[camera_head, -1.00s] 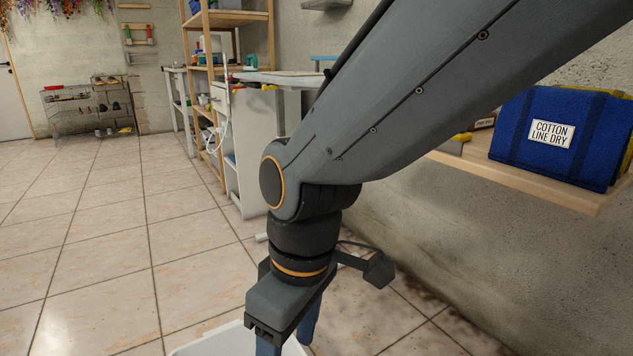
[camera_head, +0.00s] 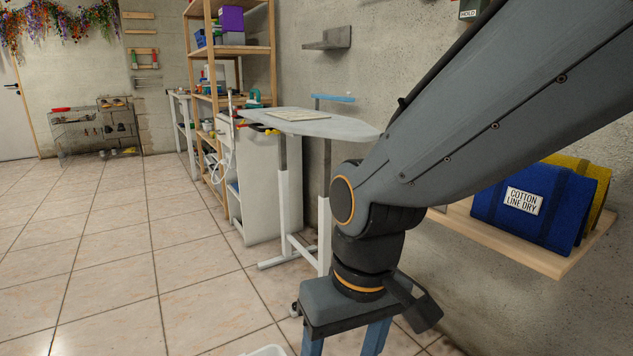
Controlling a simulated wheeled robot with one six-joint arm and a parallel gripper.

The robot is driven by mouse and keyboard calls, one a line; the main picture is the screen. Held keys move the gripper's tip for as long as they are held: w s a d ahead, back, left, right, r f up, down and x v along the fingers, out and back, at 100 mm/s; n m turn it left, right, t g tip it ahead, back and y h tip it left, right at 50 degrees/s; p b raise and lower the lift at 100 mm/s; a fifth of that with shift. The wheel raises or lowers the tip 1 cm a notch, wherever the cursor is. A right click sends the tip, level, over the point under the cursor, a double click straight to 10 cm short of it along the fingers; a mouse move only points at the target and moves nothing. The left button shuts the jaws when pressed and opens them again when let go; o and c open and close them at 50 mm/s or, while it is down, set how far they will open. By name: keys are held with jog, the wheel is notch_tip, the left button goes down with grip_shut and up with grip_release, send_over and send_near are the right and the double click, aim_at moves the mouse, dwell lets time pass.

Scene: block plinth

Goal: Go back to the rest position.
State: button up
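My gripper (camera_head: 343,341) points down at the bottom of the head view, in front of the tiled floor. Its two blue fingers stand apart. Nothing shows between the visible parts of the fingers. The fingertips are cut off by the lower picture edge. My arm comes in from the upper right and bends down at the elbow to the gripper.
A white bin rim (camera_head: 266,351) shows at the bottom edge, left of my gripper. A wooden shelf (camera_head: 520,252) with a blue bag (camera_head: 535,205) and a yellow bag (camera_head: 597,180) is at right. An ironing board (camera_head: 345,129) stands behind my arm. Floor at left (camera_head: 100,250) is clear.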

jog(key=s+d+r+m+p, duration=0.1)
jog(key=d+r+m+p, duration=0.1)
jog(key=d+r+p, duration=0.6)
jog(key=s+d+r+m+h+p, duration=0.1)
jog(key=d+r+p, duration=0.7)
jog(key=p, duration=1)
notch_tip(320, 180, up, 5)
jog(key=shift+f+m, duration=0.15)
jog(key=shift+m, duration=0.75)
